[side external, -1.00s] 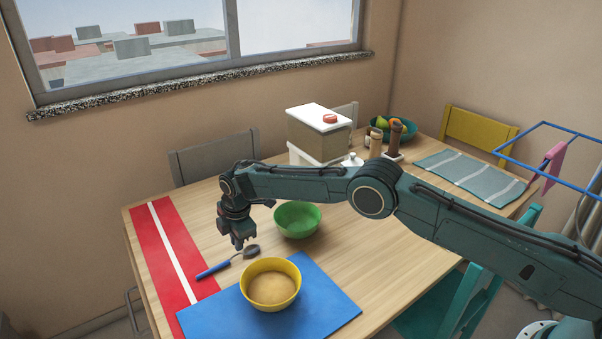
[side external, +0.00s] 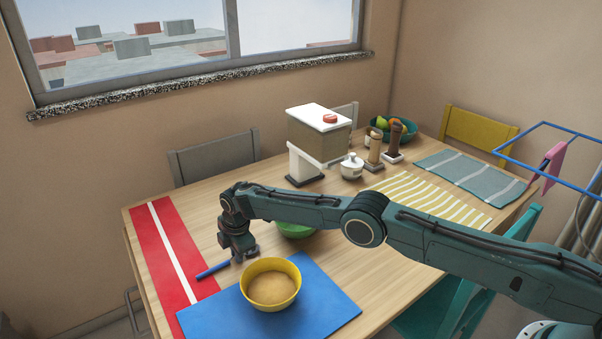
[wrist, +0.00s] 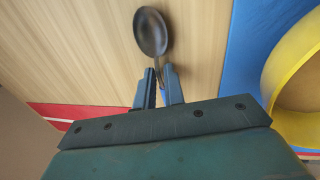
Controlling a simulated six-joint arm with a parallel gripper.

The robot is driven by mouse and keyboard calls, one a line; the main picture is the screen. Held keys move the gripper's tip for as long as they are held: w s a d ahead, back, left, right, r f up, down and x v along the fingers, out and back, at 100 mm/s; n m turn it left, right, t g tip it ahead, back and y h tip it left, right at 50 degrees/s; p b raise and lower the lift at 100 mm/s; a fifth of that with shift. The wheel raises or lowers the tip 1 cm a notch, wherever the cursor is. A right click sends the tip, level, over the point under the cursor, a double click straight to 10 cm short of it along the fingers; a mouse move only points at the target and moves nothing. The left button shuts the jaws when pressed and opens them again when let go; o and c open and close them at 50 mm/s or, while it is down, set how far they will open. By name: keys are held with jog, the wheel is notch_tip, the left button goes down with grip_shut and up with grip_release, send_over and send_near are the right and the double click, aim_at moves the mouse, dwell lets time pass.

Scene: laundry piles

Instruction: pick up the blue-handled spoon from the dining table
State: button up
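The spoon lies on the wooden dining table (side external: 345,230). Its blue handle (side external: 213,269) shows in the side view, reaching over the edge of the red runner. Its dark bowl (wrist: 152,31) shows in the wrist view, just beyond my fingertips. My gripper (side external: 242,261) is down low over the spoon, fingers pointing down. In the wrist view my gripper (wrist: 159,72) has one finger on each side of the spoon's thin neck, with a narrow gap between the fingers. Part of the handle is hidden behind the gripper.
A yellow bowl (side external: 271,272) with tan contents stands on a blue mat (side external: 325,305), close to my gripper. A green bowl (side external: 295,231) is partly hidden behind my arm. A red runner with a white stripe (side external: 165,240) lies left. A white-lidded container (side external: 318,130) and shakers stand farther back.

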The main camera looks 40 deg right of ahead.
dwell(0.3)
grip_shut()
jog(key=shift+r, duration=0.1)
notch_tip(320, 180, up, 10)
dwell(0.7)
dwell(0.3)
